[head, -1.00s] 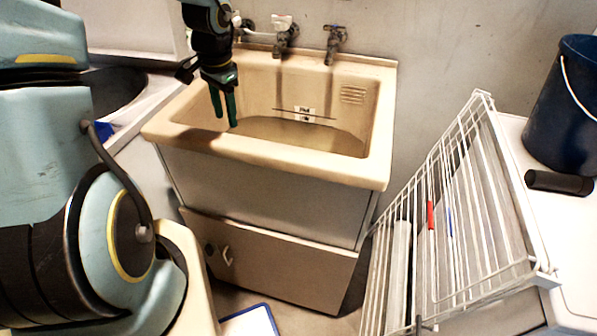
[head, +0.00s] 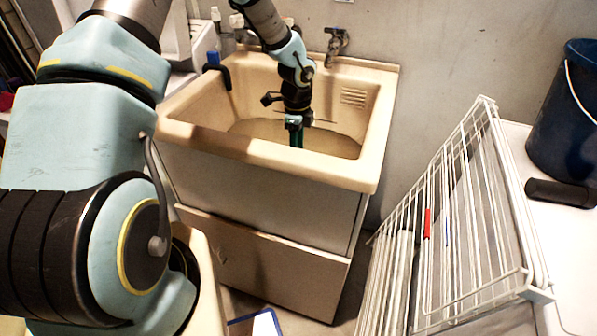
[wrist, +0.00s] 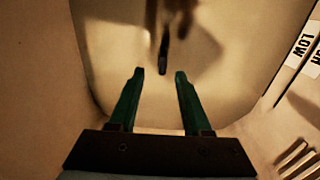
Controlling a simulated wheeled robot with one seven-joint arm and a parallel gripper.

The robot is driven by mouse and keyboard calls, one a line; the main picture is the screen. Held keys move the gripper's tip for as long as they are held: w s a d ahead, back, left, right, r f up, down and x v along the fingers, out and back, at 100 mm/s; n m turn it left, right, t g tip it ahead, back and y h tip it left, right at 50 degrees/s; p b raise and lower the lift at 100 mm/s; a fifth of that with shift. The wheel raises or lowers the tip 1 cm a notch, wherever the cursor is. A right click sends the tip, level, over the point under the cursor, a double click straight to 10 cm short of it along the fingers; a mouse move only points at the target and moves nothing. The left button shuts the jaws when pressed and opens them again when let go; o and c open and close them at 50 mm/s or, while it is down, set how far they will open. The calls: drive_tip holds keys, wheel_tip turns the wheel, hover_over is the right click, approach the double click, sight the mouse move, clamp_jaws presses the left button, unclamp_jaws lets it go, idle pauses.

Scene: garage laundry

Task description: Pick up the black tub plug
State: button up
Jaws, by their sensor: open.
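My gripper (head: 297,138) points down inside the beige tub (head: 270,152), its green fingertips low in the basin in the head view. In the wrist view my gripper (wrist: 160,73) is open, with nothing between the fingers. A small dark elongated object (wrist: 163,52), which looks like the black tub plug, lies on the basin floor just beyond the fingertips, roughly centred between them. A blurred dark shadow or reflection lies around its far end, so its full outline is unclear. The tub's front wall hides the plug in the head view.
Taps (head: 336,42) stand behind the tub. A black and blue item (head: 216,70) sits at the left rim. A white wire rack (head: 470,220) and dark bucket (head: 565,115) are at right.

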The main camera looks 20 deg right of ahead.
drive_tip(key=shift+w+f+p, duration=0.15)
drive_tip(key=shift+f+p, duration=0.4)
drive_tip(key=shift+f, duration=1.35)
drive_tip(key=shift+w+f+p, duration=0.15)
drive_tip(key=shift+f+p, duration=0.35)
drive_tip(key=shift+f, duration=1.4)
drive_tip(key=shift+c, duration=0.4)
clamp_jaws()
